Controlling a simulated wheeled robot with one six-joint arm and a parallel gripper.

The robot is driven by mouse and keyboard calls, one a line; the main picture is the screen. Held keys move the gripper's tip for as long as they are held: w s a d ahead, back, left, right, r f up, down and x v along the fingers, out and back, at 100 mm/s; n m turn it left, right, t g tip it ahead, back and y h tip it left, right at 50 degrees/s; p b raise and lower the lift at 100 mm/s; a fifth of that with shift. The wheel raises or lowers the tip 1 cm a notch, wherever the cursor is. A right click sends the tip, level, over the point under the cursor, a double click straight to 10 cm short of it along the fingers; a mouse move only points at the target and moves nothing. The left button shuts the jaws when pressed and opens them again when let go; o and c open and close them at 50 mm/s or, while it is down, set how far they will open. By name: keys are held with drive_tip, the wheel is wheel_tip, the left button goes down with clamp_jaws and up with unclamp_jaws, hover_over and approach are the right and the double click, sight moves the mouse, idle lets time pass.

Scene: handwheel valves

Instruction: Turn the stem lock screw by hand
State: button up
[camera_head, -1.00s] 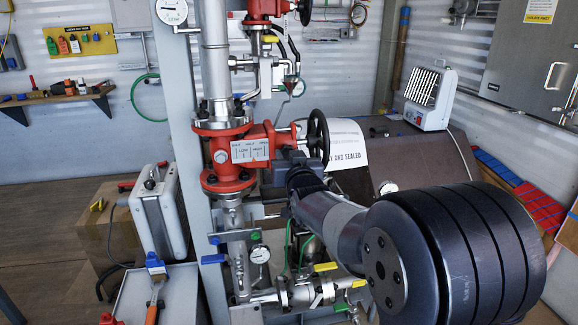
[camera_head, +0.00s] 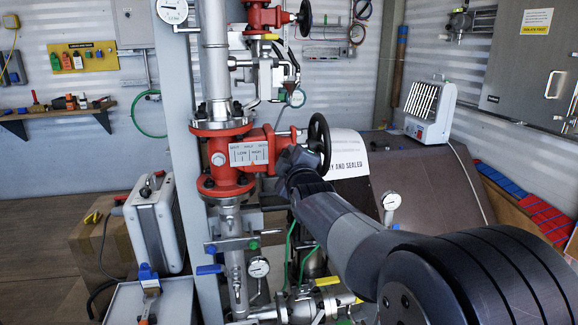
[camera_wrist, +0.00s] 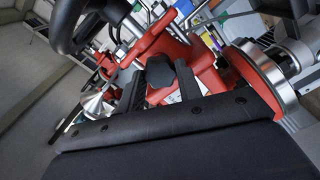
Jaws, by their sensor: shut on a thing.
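The red valve (camera_head: 232,158) stands on a vertical pipe in the head view, with a black handwheel (camera_head: 319,140) on its right side. In the wrist view, the stem lock screw (camera_wrist: 159,71) shows as a dark lobed knob in front of the red valve body (camera_wrist: 205,62). My gripper (camera_wrist: 158,80) has a finger on each side of this knob and is shut on it. The handwheel rim (camera_wrist: 68,32) curves at the upper left there. In the head view my wrist reaches the valve's right side and hides the screw and fingertips.
A pressure gauge (camera_head: 258,267) and lever-handled pipes sit below the valve. A second gauge (camera_head: 391,201) stands right of my forearm. A white sign (camera_head: 347,150) is behind the handwheel. A silver case (camera_head: 153,222) stands at left. A silver flange (camera_wrist: 262,78) lies close right of my fingers.

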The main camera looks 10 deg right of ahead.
drive_tip(key=o, duration=0.8)
drive_tip(key=s+b, duration=0.2)
drive_tip(key=s, duration=0.4)
drive_tip(key=shift+s, duration=0.1)
drive_tip(key=s+p, duration=0.1)
drive_tip(key=s, duration=0.9)
drive_tip(key=shift+s, duration=0.35)
drive_tip(key=shift+w, duration=0.15)
